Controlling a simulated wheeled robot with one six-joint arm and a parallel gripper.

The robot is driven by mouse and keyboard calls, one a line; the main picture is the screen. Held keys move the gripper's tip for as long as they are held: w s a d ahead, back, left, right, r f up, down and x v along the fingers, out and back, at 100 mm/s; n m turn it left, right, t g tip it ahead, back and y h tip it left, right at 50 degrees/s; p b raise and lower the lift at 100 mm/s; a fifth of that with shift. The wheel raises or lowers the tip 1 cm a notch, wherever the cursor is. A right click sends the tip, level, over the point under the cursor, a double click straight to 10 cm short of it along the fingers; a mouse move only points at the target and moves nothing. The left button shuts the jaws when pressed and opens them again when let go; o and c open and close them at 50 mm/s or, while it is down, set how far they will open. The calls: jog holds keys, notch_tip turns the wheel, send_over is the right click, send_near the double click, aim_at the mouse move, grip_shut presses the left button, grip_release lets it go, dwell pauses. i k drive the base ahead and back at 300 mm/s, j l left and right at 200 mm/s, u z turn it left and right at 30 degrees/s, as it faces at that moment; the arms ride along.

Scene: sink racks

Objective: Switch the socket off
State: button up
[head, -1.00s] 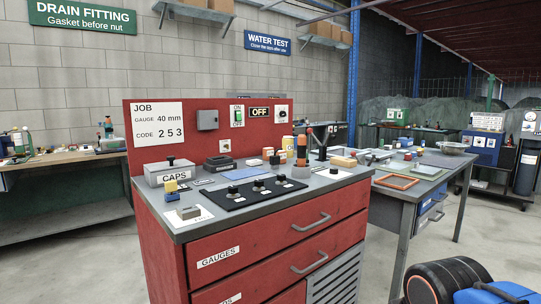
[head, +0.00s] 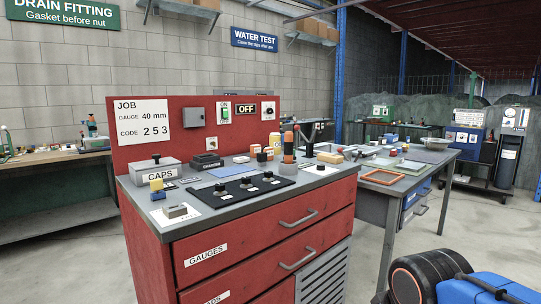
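A red back panel (head: 180,148) stands on a red drawer cabinet. A white plate (head: 211,143) with a small reddish centre, perhaps the socket, is low on the panel. Above it is a white switch (head: 225,112) with a green part and small ON and OFF lettering; its exact position is too small to tell. A dark sign reading OFF (head: 246,109) is to its right. A grey box (head: 195,116) is to its left. A white plate with a dark and red knob (head: 268,112) is at the far right. My gripper is out of view.
The cabinet top holds a CAPS box (head: 157,171), a black mat with several dark knobs (head: 240,190), and an orange-topped upright item (head: 288,147). A grey table (head: 394,196) stands close on the right.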

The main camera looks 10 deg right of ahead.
aim_at(225, 110)
jog(key=k+l, duration=0.1)
jog(key=i, duration=0.95)
